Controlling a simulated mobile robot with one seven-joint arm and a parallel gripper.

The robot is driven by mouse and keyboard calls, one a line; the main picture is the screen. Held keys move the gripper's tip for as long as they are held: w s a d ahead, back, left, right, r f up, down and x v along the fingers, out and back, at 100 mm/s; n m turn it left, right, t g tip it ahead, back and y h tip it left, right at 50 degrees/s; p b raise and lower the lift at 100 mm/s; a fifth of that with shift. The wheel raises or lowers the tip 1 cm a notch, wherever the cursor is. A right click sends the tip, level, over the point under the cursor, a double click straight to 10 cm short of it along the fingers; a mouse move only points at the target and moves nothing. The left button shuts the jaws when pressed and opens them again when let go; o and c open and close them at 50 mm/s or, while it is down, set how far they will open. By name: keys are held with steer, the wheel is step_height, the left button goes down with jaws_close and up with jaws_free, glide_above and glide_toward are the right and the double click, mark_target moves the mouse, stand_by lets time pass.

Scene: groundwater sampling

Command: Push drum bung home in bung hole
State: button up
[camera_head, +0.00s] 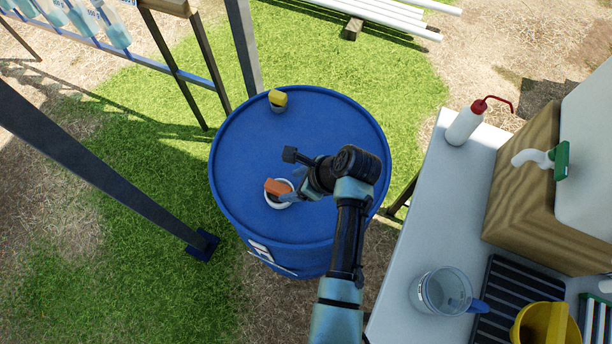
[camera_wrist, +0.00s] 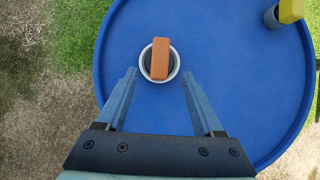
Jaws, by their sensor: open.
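The drum bung (camera_head: 276,186) has an orange grip bar over a dark round body. In the wrist view the bung (camera_wrist: 160,58) sits inside the white ring of the bung hole (camera_wrist: 146,72), its bar roughly upright in the picture. I cannot tell how deep it sits. The white ring (camera_head: 279,207) is on top of the blue drum (camera_head: 245,150), near its front left. My gripper (camera_wrist: 158,84) is open and empty. In the wrist view its fingers lie to either side, just below the ring, apart from the bung. In the head view my gripper (camera_head: 290,197) is beside the bung.
A yellow-topped grey fitting (camera_head: 278,101) stands at the drum's far edge. A white table (camera_head: 428,210) at the right holds a red-capped wash bottle (camera_head: 465,124), a clear jug (camera_head: 445,291) and a yellow bucket (camera_head: 545,325). Dark frame posts (camera_head: 110,165) stand left of the drum. Most of the drum top is clear.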

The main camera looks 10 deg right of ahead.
steer(key=v, duration=0.7)
stand_by(0.4)
steer(key=w+d+r+n+t+h, duration=0.1)
steer(key=w+r+n+t+h, duration=0.2)
steer(key=w+r, duration=0.45)
steer(key=w+r+n+t+h, duration=0.1)
steer(key=w+r+n+t, duration=0.35)
steer(key=r, duration=0.65)
step_height(320, 180, up, 19)
steer(key=w+a+n+t+h, duration=0.1)
steer(key=w+a+n+t, duration=0.1)
steer(key=n+t, duration=0.45)
steer(key=s+a+r+n+t, duration=0.2)
steer(key=s+r+n+t, duration=0.2)
steer(key=s+r, duration=0.4)
steer(key=s+a+r+n+t, duration=0.3)
steer(key=s+r+n+t, duration=0.2)
steer(key=r, duration=1.4)
steer(key=s+n, duration=0.2)
steer(key=s, duration=0.1)
steer(key=shift+s+a+r+t, duration=0.25)
steer(key=shift+t, duration=0.05)
